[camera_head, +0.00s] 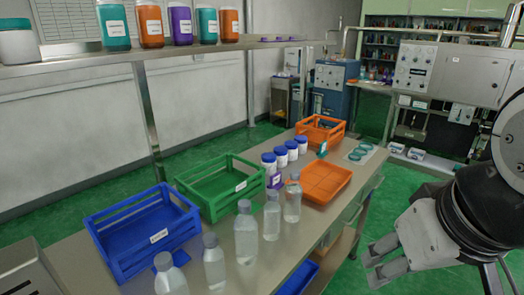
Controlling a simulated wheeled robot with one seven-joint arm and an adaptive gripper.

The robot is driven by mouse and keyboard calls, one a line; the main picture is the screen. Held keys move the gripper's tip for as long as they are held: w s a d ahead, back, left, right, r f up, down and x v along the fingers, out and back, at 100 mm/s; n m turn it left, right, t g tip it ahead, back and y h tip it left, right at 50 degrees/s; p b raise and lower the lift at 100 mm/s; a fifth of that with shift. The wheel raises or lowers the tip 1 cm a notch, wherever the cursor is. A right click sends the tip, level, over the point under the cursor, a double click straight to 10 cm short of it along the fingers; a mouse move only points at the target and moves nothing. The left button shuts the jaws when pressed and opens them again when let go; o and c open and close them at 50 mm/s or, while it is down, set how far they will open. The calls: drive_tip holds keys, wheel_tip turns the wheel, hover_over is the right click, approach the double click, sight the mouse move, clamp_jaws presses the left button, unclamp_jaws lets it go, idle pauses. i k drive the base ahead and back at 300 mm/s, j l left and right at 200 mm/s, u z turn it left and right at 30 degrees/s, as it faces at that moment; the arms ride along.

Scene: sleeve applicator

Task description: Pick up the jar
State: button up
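Several white jars with blue lids stand in a row on the table; the nearest jar (269,167) has a purple sleeve or holder (273,181) around or just in front of its lower part, I cannot tell which. Large jars also stand on the upper shelf: a teal jar (114,27), an orange jar (149,25), a purple jar (180,24) and others. Which jar the task names is not clear. My gripper (371,264) is at the lower right, off the table's right side and away from every jar. Its fingers are apart and hold nothing visible.
Several clear bottles (246,232) line the table's near side. A blue crate (127,257), a green crate (216,207), an orange tray (326,192) and an orange crate (319,139) take up much of the tabletop. The shelf (210,49) overhangs behind. Green floor is open at right.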

sight(269, 162)
drive_tip(key=i+l+u, duration=0.3)
drive_tip(key=i+l, duration=0.15)
drive_tip(key=l, duration=0.15)
drive_tip(key=i+l+u, duration=0.15)
drive_tip(key=l, duration=0.15)
drive_tip(key=i+l+u, duration=0.15)
drive_tip(key=l, duration=0.2)
drive_tip(key=i+l+u, duration=0.15)
drive_tip(key=l, duration=0.25)
drive_tip(key=i+l+u, duration=0.15)
drive_tip(key=l, duration=0.2)
